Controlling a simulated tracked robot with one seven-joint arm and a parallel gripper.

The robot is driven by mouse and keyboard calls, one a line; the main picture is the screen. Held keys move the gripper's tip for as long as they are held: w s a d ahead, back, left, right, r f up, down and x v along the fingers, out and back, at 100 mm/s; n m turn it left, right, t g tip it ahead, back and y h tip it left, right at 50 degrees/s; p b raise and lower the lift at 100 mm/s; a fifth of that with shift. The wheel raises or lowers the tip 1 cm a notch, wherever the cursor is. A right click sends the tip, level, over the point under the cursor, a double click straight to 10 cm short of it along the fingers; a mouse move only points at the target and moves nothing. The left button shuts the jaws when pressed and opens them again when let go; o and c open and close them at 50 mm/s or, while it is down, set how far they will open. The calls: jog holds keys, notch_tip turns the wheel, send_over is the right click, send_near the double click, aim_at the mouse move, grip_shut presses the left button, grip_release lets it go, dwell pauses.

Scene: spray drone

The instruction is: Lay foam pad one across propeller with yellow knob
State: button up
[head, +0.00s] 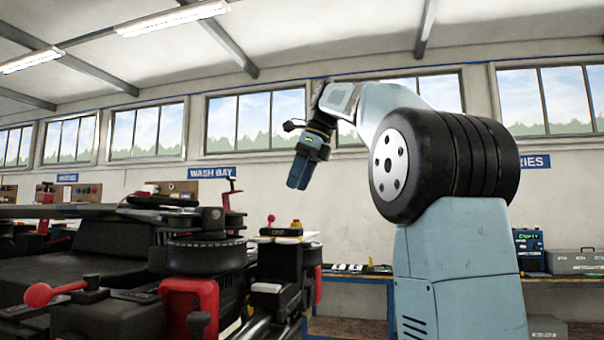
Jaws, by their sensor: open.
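The spray drone (110,265) fills the lower left, with dark folded arms and round motor parts. The propeller under the yellow knob cannot be made out clearly.
Red knobs (38,294) stick up from the drone. A workbench (345,278) with small flat dark and white items stands behind. A grey case (575,262) and a dark blue box (528,247) sit at right. Open air surrounds my gripper.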

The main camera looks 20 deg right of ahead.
jog(key=shift+v, duration=0.85)
dwell(0.8)
